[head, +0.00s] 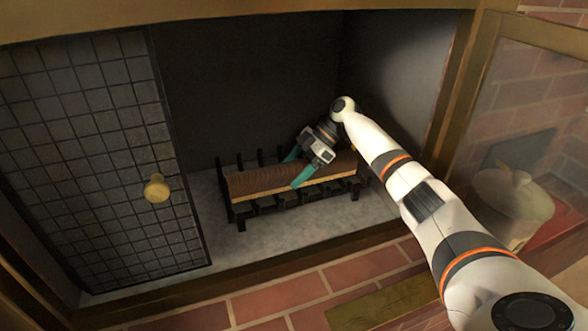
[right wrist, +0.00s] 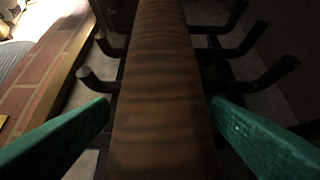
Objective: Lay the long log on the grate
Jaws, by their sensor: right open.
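The long log (head: 258,183) is brown with a paler cut face along its front. It lies lengthwise on the black metal grate (head: 265,206) inside the fireplace. In the right wrist view the log (right wrist: 162,90) runs away from the camera between the grate's upturned bars (right wrist: 98,80). My right gripper (head: 296,170) is at the log's right part, its teal fingers open on either side. In the right wrist view a finger of the gripper (right wrist: 160,118) shows at each side of the log, with gaps between. My left gripper is not in view.
A mesh screen (head: 95,150) with a brass knob (head: 157,188) covers the firebox's left side. A glass door (head: 520,120) stands open at right, with a pale lidded pot (head: 510,205) behind it. The brick hearth (head: 290,295) lies in front.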

